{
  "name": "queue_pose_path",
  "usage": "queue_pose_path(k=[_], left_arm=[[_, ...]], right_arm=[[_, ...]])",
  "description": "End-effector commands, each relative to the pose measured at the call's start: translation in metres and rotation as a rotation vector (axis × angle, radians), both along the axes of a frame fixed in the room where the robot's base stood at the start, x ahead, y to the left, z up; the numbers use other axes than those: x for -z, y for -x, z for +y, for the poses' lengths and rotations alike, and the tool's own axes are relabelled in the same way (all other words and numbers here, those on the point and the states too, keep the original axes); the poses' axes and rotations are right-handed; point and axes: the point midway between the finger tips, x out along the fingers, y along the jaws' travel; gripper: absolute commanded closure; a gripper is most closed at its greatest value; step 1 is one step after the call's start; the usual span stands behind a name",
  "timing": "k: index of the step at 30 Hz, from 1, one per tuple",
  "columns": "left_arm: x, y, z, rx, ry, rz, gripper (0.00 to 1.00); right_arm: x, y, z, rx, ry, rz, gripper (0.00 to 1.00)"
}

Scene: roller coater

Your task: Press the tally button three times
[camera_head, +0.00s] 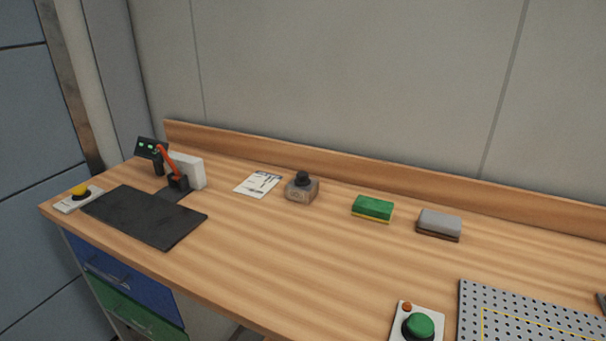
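Two push buttons show in the head view, and I cannot tell from any label which is the tally button. A yellow button (80,189) on a pale base (68,205) sits at the far left end of the bench, beside a black mat. A green button (419,326) on a white box with a small orange lamp (407,307) sits at the front edge, partly cut off by the bottom of the picture. A small dark display (150,147) with green marks stands behind the mat; its reading is too small to tell. Neither gripper is in view.
An orange-levered device (177,180) and a white block (190,170) stand behind the black mat (140,220). A card (258,184), a dark-capped bottle (301,190), a green sponge (372,207) and a grey block (439,223) line the back. A perforated plate (535,318) lies front right. The middle is clear.

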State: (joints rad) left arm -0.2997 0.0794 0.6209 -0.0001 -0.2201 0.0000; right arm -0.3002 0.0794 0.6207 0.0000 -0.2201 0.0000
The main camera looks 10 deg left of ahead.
Motion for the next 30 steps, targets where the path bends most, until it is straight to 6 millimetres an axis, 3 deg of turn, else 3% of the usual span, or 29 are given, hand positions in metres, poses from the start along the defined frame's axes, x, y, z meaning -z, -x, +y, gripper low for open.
queue_pose_path(k=[2, 19, 30], left_arm=[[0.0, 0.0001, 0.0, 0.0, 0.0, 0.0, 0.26], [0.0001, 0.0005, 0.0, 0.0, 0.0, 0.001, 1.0], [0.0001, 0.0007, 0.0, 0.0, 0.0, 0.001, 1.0]], right_arm=[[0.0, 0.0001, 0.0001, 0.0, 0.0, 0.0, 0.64], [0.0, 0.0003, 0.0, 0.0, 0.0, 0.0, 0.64], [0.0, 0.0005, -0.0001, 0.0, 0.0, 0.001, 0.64]])
